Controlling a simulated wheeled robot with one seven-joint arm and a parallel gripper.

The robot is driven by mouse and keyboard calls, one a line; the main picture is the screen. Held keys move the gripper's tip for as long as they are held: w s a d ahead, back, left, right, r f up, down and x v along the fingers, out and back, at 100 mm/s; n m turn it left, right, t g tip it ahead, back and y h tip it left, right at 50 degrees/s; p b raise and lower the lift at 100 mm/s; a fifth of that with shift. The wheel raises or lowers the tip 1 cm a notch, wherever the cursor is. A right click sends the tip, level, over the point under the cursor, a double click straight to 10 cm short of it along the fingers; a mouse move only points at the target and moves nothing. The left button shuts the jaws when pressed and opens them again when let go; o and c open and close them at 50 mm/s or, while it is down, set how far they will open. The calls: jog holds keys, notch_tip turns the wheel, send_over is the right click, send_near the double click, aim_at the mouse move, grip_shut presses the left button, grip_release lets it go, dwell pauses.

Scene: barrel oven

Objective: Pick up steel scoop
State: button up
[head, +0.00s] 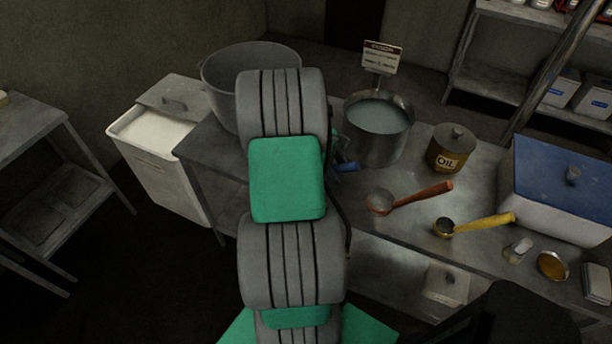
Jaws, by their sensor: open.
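Two scoop-like tools lie on the steel table. One has a pale steel bowl and an orange-red handle (425,193); the other is smaller, with a dark cup and a yellow handle (484,223). A blue piece (347,167), like a handle end, shows just right of my arm; what it belongs to is hidden. I cannot tell which of these is the steel scoop. My arm rises through the middle of the head view and covers the table's left part. My gripper is hidden behind it.
A large pot (222,75) and a pot of liquid (376,130) with a sign behind it stand at the back. An oil tin (452,149), a blue-lidded box (560,185) and small jars are right. A white bin (150,140) stands left.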

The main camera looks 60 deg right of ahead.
grip_shut()
dwell(0.4)
